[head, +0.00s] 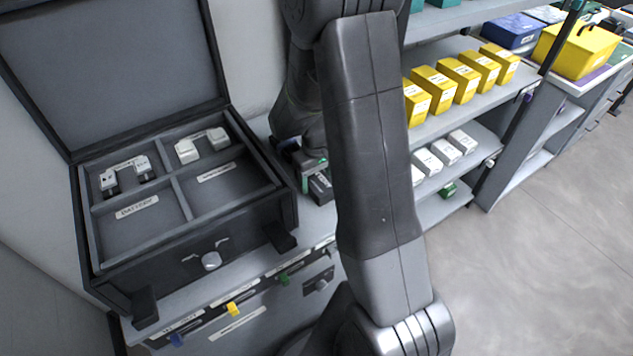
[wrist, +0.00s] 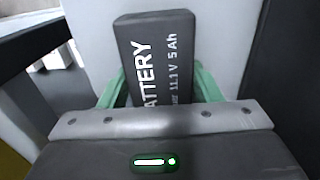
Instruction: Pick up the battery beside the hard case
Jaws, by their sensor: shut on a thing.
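The battery (wrist: 158,60) is a dark grey block with white lettering reading "BATTERY 11.1 V 5 Ah". In the wrist view it sits between the green fingers of my gripper (wrist: 155,90), which is shut on it. In the head view the battery (head: 321,187) shows as a small dark block just right of the hard case, partly hidden by my arm. The hard case (head: 190,262) is black and stands open at the left, its lid tilted back. I cannot tell whether the battery touches the surface under it.
The case has compartments holding white-topped parts (head: 203,146); the front-left one, labelled "BATTERY", is empty. A shelf unit at the right holds several yellow boxes (head: 458,80) and white boxes (head: 445,150). Drawers with coloured handles (head: 234,309) lie below the case. The floor at the right is clear.

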